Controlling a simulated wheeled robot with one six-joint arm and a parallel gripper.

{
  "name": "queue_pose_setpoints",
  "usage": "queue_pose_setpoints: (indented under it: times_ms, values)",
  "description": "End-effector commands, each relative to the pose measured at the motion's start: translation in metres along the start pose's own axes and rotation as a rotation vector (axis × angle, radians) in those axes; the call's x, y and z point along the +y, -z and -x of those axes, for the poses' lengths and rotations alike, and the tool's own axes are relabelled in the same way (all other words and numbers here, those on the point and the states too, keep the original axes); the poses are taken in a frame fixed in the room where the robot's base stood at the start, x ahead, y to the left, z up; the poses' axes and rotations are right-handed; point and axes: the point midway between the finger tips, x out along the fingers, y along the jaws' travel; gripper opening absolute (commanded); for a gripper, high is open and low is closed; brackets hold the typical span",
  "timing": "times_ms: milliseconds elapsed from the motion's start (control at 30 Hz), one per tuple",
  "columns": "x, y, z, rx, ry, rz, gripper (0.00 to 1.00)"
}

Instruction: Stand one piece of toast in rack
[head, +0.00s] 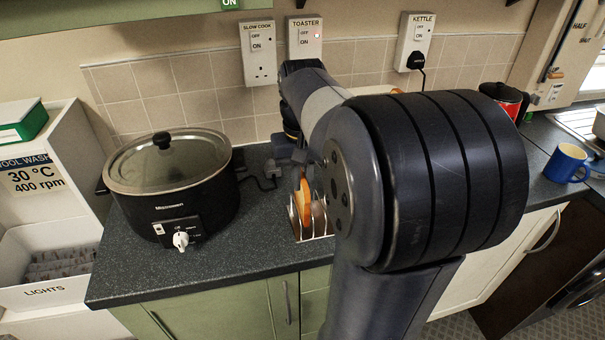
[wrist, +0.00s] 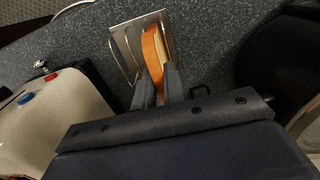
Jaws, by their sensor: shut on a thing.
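The piece of toast (head: 304,199) is orange-brown and stands upright among the wires of the metal rack (head: 315,238) on the dark worktop. In the wrist view the toast (wrist: 153,48) lies along the wires of the rack (wrist: 121,42). My gripper (wrist: 160,82) is shut on the near end of the toast, with a grey finger on each side. In the head view my gripper (head: 298,164) is just above and behind the toast, and my arm hides part of the rack. I cannot tell whether the toast rests on the rack's base.
A black slow cooker (head: 190,195) with a glass lid stands left of the rack. A cream appliance with red and blue buttons (wrist: 45,115) is close to my gripper in the wrist view. A red and black kettle (head: 505,98) and a blue mug (head: 567,164) stand at right.

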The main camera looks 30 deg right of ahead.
Motion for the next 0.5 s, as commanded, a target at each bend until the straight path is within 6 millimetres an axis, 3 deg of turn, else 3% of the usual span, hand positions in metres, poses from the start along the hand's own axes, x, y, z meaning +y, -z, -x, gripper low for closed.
queue_pose_setpoints:
  times_ms: [267, 300, 500]
  values:
    - [0.0000, 0.0000, -0.0014, 0.000, 0.000, 0.000, 0.00]
    - [0.0000, 0.0000, -0.0014, 0.000, 0.000, 0.000, 0.11]
    - [0.0000, 0.0000, -0.0013, 0.000, 0.000, 0.000, 0.28]
